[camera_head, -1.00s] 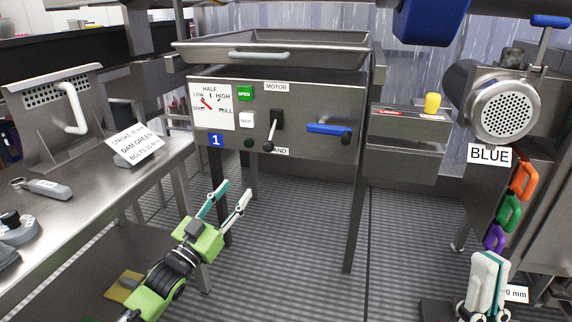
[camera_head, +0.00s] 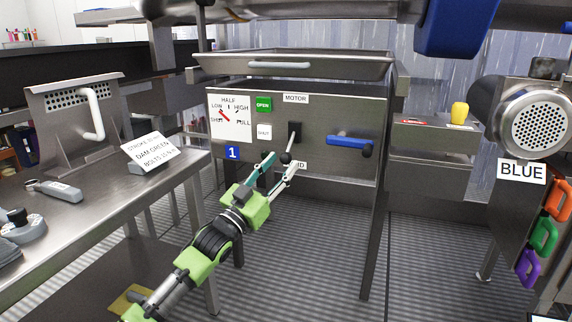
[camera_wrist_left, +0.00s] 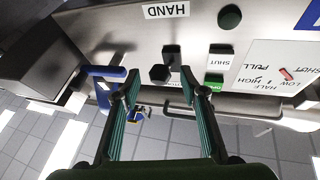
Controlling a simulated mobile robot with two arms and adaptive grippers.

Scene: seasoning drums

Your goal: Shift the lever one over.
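The lever (camera_head: 296,133) is a short black stick with a round dark knob on the front of the steel cabinet, between the MOTOR label (camera_head: 295,99) above and the HAND label below. In the left wrist view, which is upside down, the knob (camera_wrist_left: 160,74) sits between the two open fingertips; contact cannot be told. My right gripper is not in view.
A blue handle (camera_head: 345,140) projects from the panel right of the lever. Left of it are the green OPEN button (camera_head: 263,104), the white SHUT button (camera_head: 264,132) and a dial plate (camera_head: 230,118). A steel bench (camera_head: 95,205) stands at left.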

